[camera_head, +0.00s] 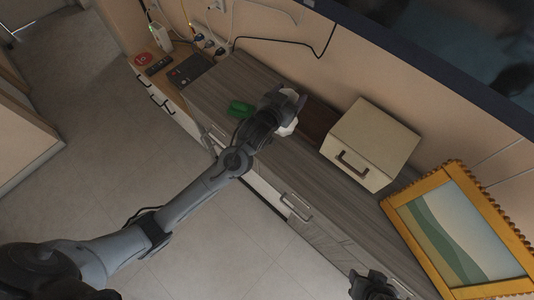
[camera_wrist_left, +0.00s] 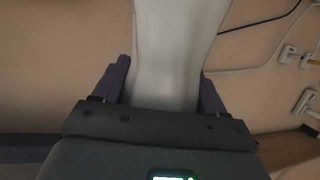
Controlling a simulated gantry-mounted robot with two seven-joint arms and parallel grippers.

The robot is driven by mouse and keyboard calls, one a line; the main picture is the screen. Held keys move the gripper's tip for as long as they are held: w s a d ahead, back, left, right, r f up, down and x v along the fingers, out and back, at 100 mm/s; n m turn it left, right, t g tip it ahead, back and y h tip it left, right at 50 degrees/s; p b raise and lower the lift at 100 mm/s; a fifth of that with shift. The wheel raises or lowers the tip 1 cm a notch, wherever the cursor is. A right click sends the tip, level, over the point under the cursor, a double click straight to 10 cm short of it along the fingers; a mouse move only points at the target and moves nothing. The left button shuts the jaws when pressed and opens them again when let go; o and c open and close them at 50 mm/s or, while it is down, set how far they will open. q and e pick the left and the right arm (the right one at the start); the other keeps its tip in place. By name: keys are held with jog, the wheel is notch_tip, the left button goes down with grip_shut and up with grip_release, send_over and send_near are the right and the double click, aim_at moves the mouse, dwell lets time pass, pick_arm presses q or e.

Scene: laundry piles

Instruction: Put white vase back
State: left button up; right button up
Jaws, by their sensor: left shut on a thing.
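The white vase (camera_head: 289,126) is partly hidden by my left gripper (camera_head: 284,103) in the head view, over the grey wood cabinet top (camera_head: 330,195). In the left wrist view the pale vase (camera_wrist_left: 178,48) fills the middle, between the two fingers of my left gripper (camera_wrist_left: 163,80), which is shut on it. I cannot tell whether the vase base touches the cabinet top. My right gripper (camera_head: 372,287) shows only in part at the bottom edge of the head view, and its fingers are not clear.
A cream box (camera_head: 385,140) with a handle stands right of the vase. A gold-framed picture (camera_head: 455,230) is farther right. A green object (camera_head: 240,108) lies left of the gripper. A dark flat panel (camera_head: 190,70), a remote (camera_head: 158,65) and cables (camera_head: 285,50) lie toward the wall.

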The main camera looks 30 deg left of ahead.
pick_arm(q)
jog(key=s+f, duration=0.1)
jog(key=f, duration=0.2)
jog(key=shift+s+a+b, duration=0.2)
jog(key=shift+s+b, duration=0.1)
jog(key=shift+s, duration=0.1)
jog(key=f, duration=0.4)
jog(key=shift+w+d+f, duration=0.15)
jog(key=shift+w, duration=0.25)
jog(key=shift+f, duration=0.4)
notch_tip(320, 180, down, 3)
jog(key=shift+f+b, duration=0.15)
jog(key=shift+b, duration=0.25)
pick_arm(e)
jog(key=shift+w+f, duration=0.1)
jog(key=shift+f, duration=0.6)
pick_arm(q)
jog(key=o, duration=1.7)
jog(key=shift+f, duration=0.15)
